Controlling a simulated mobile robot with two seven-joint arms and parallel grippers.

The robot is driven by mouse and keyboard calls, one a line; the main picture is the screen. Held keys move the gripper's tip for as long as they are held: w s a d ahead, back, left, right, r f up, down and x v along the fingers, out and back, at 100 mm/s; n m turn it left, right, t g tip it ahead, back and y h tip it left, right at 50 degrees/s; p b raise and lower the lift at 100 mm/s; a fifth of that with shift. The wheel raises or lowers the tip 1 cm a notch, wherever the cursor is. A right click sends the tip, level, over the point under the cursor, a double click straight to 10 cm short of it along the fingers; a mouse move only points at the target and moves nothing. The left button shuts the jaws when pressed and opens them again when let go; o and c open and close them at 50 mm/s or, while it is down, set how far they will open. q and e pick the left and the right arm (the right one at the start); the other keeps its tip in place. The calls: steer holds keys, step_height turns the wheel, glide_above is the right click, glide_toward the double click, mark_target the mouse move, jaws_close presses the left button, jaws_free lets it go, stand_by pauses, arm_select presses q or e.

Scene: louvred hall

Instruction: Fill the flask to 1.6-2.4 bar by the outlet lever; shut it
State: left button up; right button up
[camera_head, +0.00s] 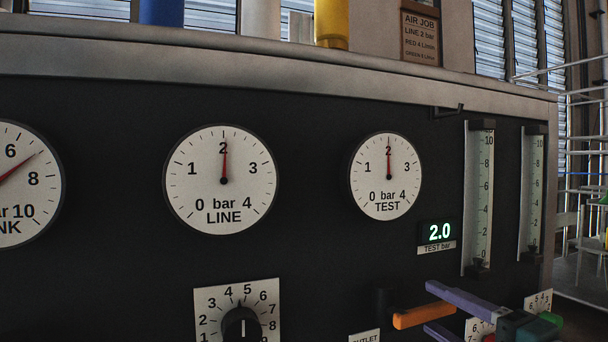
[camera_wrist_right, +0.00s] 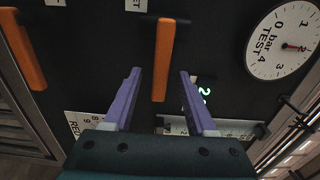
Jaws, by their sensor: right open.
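The orange outlet lever (camera_head: 413,318) sticks out low on the dark panel, right of a partly cut-off OUTLET label (camera_head: 364,337). My right gripper (camera_head: 431,307) has purple fingers above and below the lever. In the right wrist view the orange lever (camera_wrist_right: 163,62) lies between the open fingers (camera_wrist_right: 159,74), with gaps on both sides. The TEST gauge (camera_head: 385,176) needle points at 2, and the green TEST bar display (camera_head: 437,233) reads 2.0. The LINE gauge (camera_head: 220,180) also points at 2. I cannot make out a flask. My left gripper is out of view.
A dial knob (camera_head: 240,327) points near 5. Two tube meters (camera_head: 479,198) stand at the panel's right. Another orange lever (camera_wrist_right: 24,52) shows in the wrist view. An AIR JOB sign (camera_head: 420,33) and blue (camera_head: 161,12) and yellow (camera_head: 331,22) cylinders are above the panel.

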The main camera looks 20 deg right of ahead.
steer(key=s+p, duration=0.1)
steer(key=s, duration=0.5)
steer(key=shift+d, duration=0.25)
steer(key=s, duration=1)
steer(key=shift+d+p, duration=0.3)
steer(key=shift+d, duration=0.1)
